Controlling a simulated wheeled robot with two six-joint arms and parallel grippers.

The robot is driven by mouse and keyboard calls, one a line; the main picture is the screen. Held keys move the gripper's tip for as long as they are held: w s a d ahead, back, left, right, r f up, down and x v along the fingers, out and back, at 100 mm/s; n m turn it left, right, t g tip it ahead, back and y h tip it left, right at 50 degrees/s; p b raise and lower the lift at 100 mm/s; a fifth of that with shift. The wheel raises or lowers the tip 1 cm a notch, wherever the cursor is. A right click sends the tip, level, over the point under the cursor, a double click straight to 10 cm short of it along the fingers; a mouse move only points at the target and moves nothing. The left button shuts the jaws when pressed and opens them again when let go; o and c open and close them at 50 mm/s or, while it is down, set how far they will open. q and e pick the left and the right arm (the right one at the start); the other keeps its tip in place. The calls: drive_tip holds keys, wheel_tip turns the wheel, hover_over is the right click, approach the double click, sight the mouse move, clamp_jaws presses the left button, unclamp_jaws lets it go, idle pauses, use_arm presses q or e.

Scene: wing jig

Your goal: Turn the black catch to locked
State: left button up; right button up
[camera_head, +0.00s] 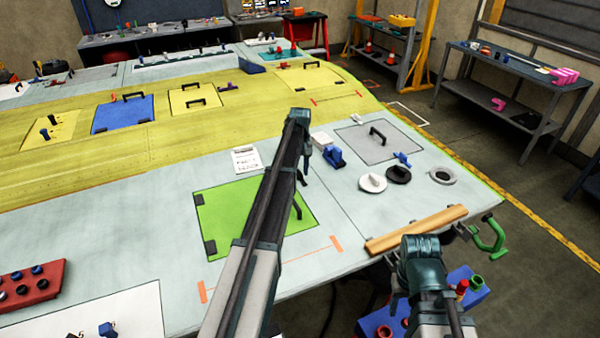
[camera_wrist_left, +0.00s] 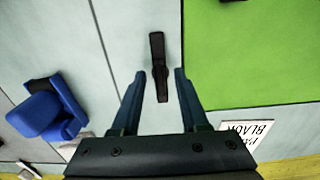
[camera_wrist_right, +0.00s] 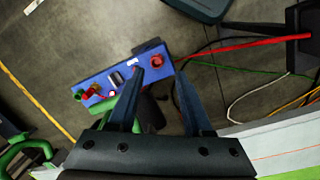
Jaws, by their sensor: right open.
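The black catch (camera_wrist_left: 158,66) is a narrow black bar on the pale tabletop, beside the green panel (camera_wrist_left: 250,60). It runs nearly lengthwise in the left wrist view. My left gripper (camera_wrist_left: 158,78) is open, with one finger on each side of the catch's near end and a visible gap to each. In the head view my left gripper (camera_head: 304,163) points down by the green panel's (camera_head: 235,220) far right corner, and my arm hides much there. My right gripper (camera_wrist_right: 160,78) is open and empty, off the table's front edge above a blue box (camera_wrist_right: 120,85).
A blue clamp-like part (camera_head: 333,156) stands just right of my left gripper. A paper label (camera_head: 246,160) lies to its left. A grey panel (camera_head: 378,143), white and black discs and a wooden strip (camera_head: 416,229) are further right.

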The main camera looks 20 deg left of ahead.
use_arm(q)
clamp_jaws()
drive_tip(key=shift+m, duration=0.3)
drive_tip(key=m, duration=0.3)
drive_tip(key=shift+a+m, duration=0.1)
drive_tip(key=shift+m, duration=0.2)
drive_tip(key=m, duration=0.4)
drive_tip(key=shift+s+a+m, duration=0.1)
drive_tip(key=shift+m, duration=0.2)
drive_tip(key=m, duration=0.4)
drive_tip(key=shift+a, duration=0.1)
drive_tip(key=shift+a+m, duration=0.1)
drive_tip(key=shift+m, duration=2.4)
